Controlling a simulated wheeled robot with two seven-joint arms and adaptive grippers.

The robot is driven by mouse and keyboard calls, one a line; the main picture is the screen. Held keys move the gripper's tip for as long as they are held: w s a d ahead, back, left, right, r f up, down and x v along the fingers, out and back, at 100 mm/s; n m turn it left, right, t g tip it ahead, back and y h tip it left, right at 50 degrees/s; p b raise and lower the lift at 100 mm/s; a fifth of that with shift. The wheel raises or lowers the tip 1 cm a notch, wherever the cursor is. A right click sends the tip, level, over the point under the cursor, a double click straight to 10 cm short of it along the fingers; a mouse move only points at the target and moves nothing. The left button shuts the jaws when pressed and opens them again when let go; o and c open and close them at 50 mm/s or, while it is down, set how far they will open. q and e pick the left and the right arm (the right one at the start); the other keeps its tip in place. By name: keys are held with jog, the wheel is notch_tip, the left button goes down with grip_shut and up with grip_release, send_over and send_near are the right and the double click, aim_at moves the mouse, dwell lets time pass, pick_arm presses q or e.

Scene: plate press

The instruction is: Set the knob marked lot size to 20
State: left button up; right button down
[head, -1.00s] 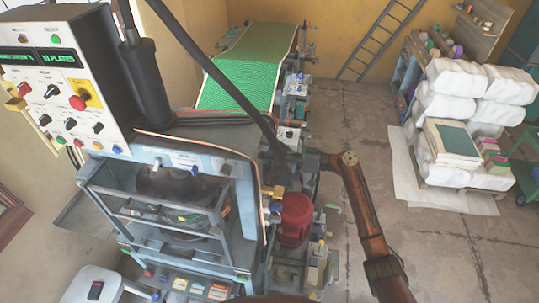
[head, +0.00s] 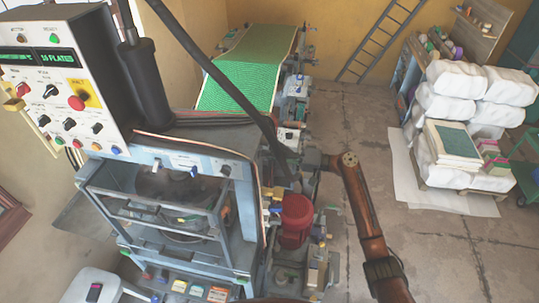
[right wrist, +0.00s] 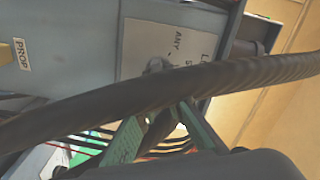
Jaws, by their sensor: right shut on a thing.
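The control panel (head: 42,105) at the left of the head view carries several black knobs and coloured buttons. Its small labels are too blurred for me to tell which one reads lot size. My right arm reaches in from the lower right to the press's right side. My right gripper (right wrist: 160,100) has two green fingers, close together on a small grey knob-like part (right wrist: 157,65) in front of a pale label plate (right wrist: 178,48). Only pieces of the plate's lettering can be read. A thick dark hose covers part of the fingers. My left gripper is not in view.
The dark hose (right wrist: 235,78) crosses close in front of the right wrist camera. The press frame (head: 245,215) and a red motor (head: 296,215) stand beside my right arm. A green belt (head: 240,75) runs behind. White sacks (head: 450,85) stand on the right; the floor between is clear.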

jog(key=shift+m, duration=0.4)
jog(key=c, duration=2)
grip_release()
jog(key=d, duration=0.4)
jog(key=s+d, duration=0.1)
jog(key=d, duration=0.3)
jog(key=s+d, duration=0.1)
jog(key=d, duration=0.3)
jog(key=shift+s, duration=0.15)
jog(key=shift+a, duration=0.1)
